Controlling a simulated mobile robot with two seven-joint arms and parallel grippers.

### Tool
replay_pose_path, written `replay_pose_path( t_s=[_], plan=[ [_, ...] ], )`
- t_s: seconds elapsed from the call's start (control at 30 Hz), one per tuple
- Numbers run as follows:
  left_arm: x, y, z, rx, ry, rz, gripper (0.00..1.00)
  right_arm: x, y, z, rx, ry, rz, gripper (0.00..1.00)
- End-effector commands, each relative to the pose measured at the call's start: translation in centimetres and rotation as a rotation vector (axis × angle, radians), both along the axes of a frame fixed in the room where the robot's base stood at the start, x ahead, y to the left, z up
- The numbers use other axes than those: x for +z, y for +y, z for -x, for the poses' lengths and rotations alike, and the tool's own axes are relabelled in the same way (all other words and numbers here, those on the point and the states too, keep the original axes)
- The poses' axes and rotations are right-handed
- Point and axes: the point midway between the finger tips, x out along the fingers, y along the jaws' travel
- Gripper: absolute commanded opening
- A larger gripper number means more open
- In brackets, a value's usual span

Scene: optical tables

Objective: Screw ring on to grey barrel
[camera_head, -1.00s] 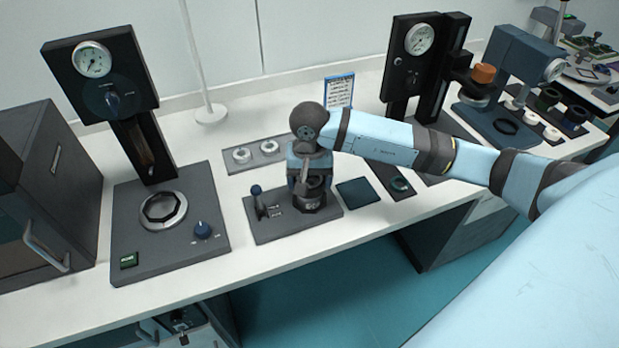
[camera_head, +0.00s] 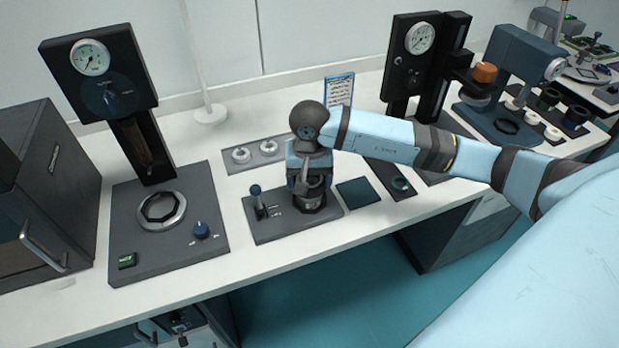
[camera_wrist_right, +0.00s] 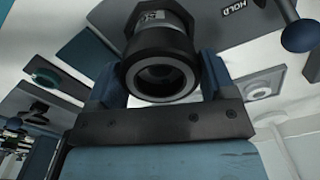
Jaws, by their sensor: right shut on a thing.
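The grey barrel (camera_wrist_right: 157,20) stands upright in a dark holding fixture (camera_head: 268,229) with a blue-knobbed lever on the bench. In the right wrist view a dark ring (camera_wrist_right: 160,52) sits at the barrel's near end, in line with it and seemingly touching. How far the thread has engaged cannot be seen. My right gripper (camera_wrist_right: 161,80) is shut on the ring, one finger on each side. In the head view this gripper (camera_head: 312,183) points down over the fixture and hides most of the barrel and ring. My left gripper is out of view.
A grey tray (camera_head: 268,147) with two light rings lies behind the fixture. A dark blue mat (camera_head: 357,192) and a strip with a green ring (camera_head: 400,184) lie to the right. A gauge press (camera_head: 118,240) stands left, another tall gauge stand (camera_head: 398,75) at back right.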

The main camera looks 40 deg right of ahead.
Motion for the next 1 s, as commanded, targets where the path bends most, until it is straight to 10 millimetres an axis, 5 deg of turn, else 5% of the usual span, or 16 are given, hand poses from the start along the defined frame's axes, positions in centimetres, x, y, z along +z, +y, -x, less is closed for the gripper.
replay_pose_path(
  t_s=[1.0],
  plan=[
    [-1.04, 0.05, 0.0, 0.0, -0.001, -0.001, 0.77, -0.44, -0.02, -0.01, 0.0, 0.0, 0.0, 0.54]
  ],
)
